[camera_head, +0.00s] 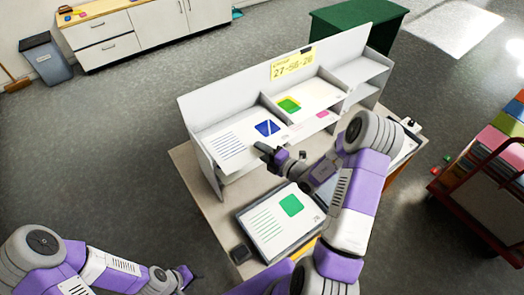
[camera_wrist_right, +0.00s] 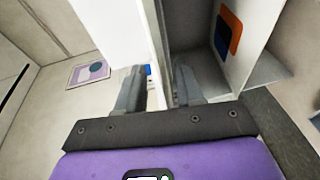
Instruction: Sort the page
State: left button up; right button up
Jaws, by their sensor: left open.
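The white sorter (camera_head: 196,148) stands on the table with a yellow note (camera_head: 293,64) on its back panel. A page with a blue square (camera_head: 233,143) lies in its left compartment. A page with a green shape (camera_head: 305,97) lies in the middle one. A page with a green square (camera_head: 268,224) lies in a dark tray (camera_head: 243,222) at the table's front. My right gripper (camera_head: 282,156) is at the sorter's front, close to the blue-square page. In the wrist view its fingers (camera_wrist_right: 160,85) are apart, with no page clearly between them. My left gripper (camera_head: 187,274) is low at left, off the table.
A pink-marked page (camera_head: 318,121) shows below the green-shape page. A red cart (camera_head: 470,185) with coloured items stands at right. A green cabinet (camera_head: 358,20) is behind.

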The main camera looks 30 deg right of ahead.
jog(key=shift+v, duration=3.8)
jog(key=shift+c, duration=0.2)
